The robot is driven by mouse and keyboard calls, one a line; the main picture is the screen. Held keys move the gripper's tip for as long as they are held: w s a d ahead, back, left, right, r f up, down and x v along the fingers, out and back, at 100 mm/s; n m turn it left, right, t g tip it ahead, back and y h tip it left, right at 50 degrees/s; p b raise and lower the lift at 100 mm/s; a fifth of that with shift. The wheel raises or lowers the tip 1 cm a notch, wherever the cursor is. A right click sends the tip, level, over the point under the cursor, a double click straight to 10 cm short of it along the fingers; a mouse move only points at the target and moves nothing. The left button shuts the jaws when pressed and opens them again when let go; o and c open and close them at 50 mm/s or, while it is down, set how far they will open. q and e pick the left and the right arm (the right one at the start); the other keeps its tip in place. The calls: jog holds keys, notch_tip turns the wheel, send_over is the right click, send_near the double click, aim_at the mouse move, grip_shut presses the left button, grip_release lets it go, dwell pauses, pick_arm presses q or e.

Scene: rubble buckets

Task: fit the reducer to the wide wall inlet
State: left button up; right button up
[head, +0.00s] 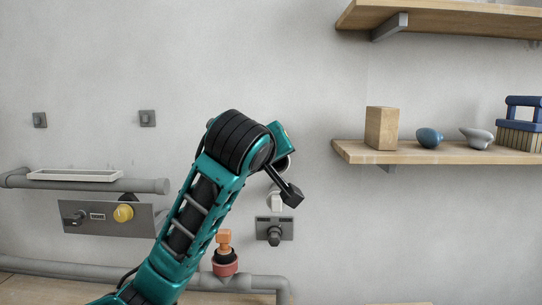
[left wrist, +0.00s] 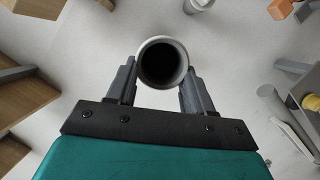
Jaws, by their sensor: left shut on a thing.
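The reducer (left wrist: 139,63) is a pale round tube with a dark bore, seen end-on in the left wrist view. My left gripper (left wrist: 160,84) is shut on it, one finger on each side. In the head view my left arm reaches up from the bottom and its hand is mostly hidden behind the teal wrist. A pale curved rim shows beside the wrist there; I cannot tell whether it is the reducer or the wall inlet. I cannot make out the wide wall inlet for certain, nor whether the reducer touches it. My right gripper is not in view.
A grey plate with a dark knob (head: 274,236) is on the wall below the wrist. An orange-topped red fitting (head: 225,262) stands on the low pipe (head: 255,283). A panel with a yellow knob (head: 123,212) is left. A wooden shelf (head: 440,151) holds objects at right.

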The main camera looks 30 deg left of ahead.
pick_arm(q)
jog(key=shift+w+a+p, duration=0.3)
jog(key=shift+w+a, duration=0.2)
jog(key=shift+w, duration=0.3)
jog(key=shift+w+a+p, duration=0.3)
jog(key=shift+w+a, duration=0.15)
jog(key=shift+w, duration=0.3)
jog(key=shift+w+a+p, duration=0.3)
jog(key=shift+w+a, duration=0.2)
jog(key=shift+w, duration=0.3)
jog(key=o, duration=0.5)
grip_shut()
